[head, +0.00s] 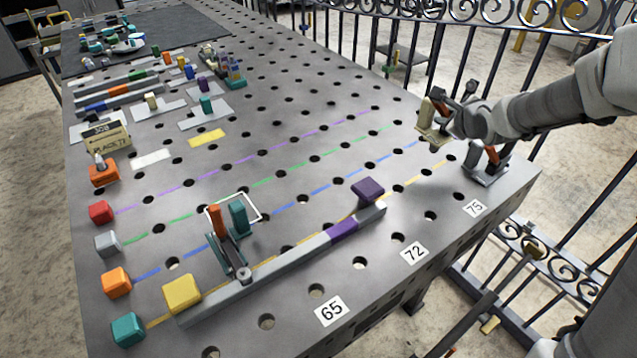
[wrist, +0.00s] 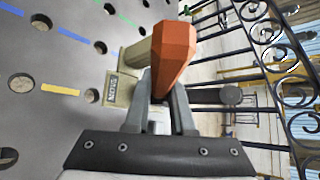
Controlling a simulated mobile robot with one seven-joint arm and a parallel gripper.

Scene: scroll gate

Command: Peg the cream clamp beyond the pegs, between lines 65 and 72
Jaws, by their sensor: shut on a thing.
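The cream clamp (head: 434,122) is held above the table near its right edge. In the wrist view its cream body with a dark label (wrist: 119,88) shows behind an orange-red handle (wrist: 175,52). My gripper (head: 456,115) is shut on that handle; its fingers (wrist: 160,105) also show in the wrist view. Number plates 65 (head: 331,310) and 72 (head: 414,253) lie along the front edge. A grey bar (head: 285,266) lies behind them, with a yellow block (head: 182,293) and a purple block (head: 367,190) beside it.
A teal clamp with an orange handle (head: 227,240) stands behind the bar, beside a white outline (head: 250,202). An iron railing (head: 440,60) runs past the far right edge. Plate 75 (head: 474,208) lies right.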

